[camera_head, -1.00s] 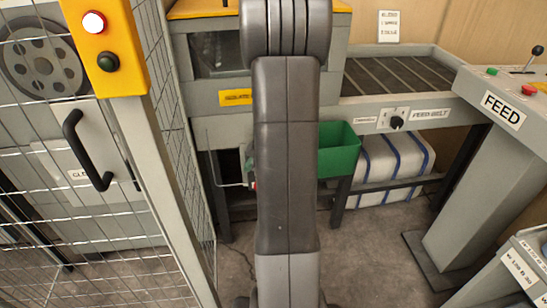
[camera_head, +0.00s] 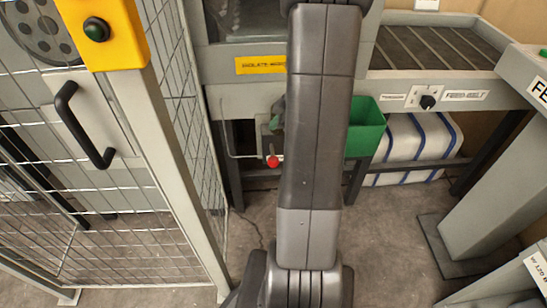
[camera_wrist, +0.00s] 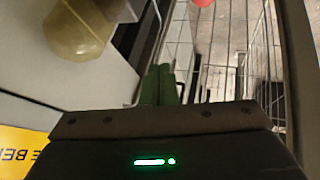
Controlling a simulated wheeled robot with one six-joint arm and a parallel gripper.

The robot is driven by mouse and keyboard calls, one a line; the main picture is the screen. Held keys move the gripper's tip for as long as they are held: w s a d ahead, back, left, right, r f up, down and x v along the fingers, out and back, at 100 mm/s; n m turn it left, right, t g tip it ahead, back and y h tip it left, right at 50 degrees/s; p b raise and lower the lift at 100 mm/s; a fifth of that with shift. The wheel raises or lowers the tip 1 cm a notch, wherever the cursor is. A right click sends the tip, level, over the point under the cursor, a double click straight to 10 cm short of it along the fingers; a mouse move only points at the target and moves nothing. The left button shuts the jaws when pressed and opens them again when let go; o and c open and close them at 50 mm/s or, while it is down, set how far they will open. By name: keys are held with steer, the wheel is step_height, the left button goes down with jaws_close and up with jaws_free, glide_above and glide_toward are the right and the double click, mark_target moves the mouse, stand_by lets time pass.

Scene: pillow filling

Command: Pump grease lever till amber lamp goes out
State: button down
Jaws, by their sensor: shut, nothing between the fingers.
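A lever's round red knob (camera_head: 273,162) shows low under the machine in the head view, just left of my arm. A red rounded thing, apparently this knob, shows at the top edge of the wrist view (camera_wrist: 176,14), beyond my fingertips. My gripper (camera_wrist: 166,72) has its green fingers together and empty, apart from the knob in the picture. A cloudy olive, rounded vessel (camera_wrist: 80,28) is at upper left in the wrist view; whether it belongs to the grease pump is unclear. No amber lamp can be made out.
A mesh guard (camera_head: 195,110) with a black door handle (camera_head: 78,125) stands close on the left. A green bin (camera_head: 366,128) hangs right of my arm, before a white strapped bale (camera_head: 415,145). The feed pedestal (camera_head: 490,170) stands at right. Bare floor lies between.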

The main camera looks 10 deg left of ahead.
steer(key=b, duration=0.2)
glide_above(276, 158)
steer(key=f, duration=0.6)
steer(key=shift+w+a+f, duration=0.1)
steer(key=shift+w+f, duration=0.3)
steer(key=f+b, duration=0.1)
steer(key=b, duration=0.2)
steer(key=shift+s+f, duration=0.3)
steer(key=shift+f, duration=0.05)
steer(key=shift+s+f+b, duration=0.1)
steer(key=shift+f+b, duration=0.3)
steer(key=shift+b, duration=0.65)
stand_by(0.8)
